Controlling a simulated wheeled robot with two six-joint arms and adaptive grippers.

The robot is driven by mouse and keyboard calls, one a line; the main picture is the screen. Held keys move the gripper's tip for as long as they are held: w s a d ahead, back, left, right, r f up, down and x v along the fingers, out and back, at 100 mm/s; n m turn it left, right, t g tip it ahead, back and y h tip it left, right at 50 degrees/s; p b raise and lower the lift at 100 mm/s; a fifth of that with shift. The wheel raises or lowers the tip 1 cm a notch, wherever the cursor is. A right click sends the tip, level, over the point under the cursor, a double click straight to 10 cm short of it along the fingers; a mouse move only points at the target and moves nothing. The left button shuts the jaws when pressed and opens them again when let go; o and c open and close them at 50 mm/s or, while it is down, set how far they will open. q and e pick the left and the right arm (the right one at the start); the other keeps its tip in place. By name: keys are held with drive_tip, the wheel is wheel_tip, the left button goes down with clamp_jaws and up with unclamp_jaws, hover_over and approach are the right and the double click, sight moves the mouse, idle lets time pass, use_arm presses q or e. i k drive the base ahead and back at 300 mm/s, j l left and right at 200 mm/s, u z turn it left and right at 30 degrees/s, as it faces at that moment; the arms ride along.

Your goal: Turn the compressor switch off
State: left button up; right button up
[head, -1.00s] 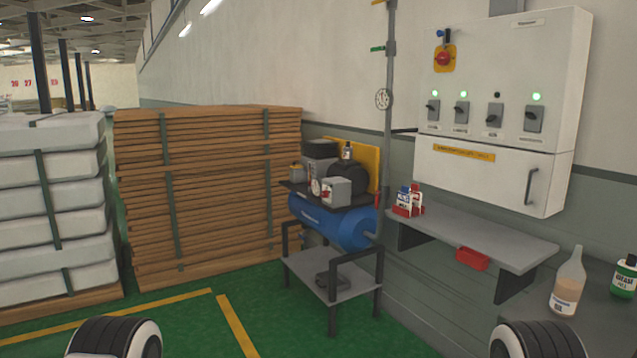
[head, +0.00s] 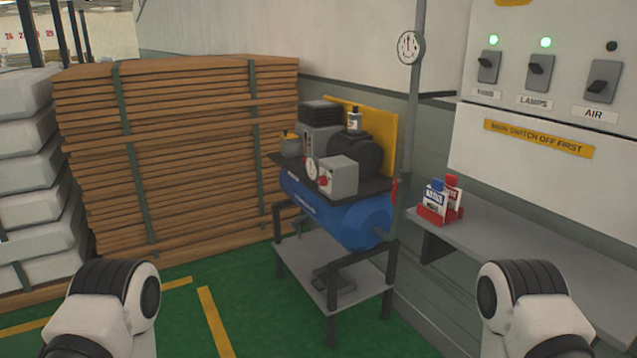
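The compressor is a blue tank (head: 348,218) with a dark motor (head: 357,158) on top, standing on a black frame mid-view. A grey box (head: 343,176) on it has a small red part on its front, too small to read its setting. A small gauge (head: 311,168) sits beside it. On the wall panel (head: 560,125) at right, the switch labelled AIR (head: 604,80) has a slanted handle and a dark lamp (head: 611,46) above. The switches left of it, including LAMPS (head: 539,72), have lit green lamps. Only arm parts show at the bottom; neither gripper is in view.
A yellow label reading "MAIN SWITCH OFF FIRST" (head: 538,138) is under the switches. Green floor shows in front.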

sight(322, 181)
drive_tip(key=i+j+z, duration=0.15)
drive_tip(key=z, duration=0.3)
drive_tip(key=i+j+z, duration=0.25)
drive_tip(key=z, duration=0.25)
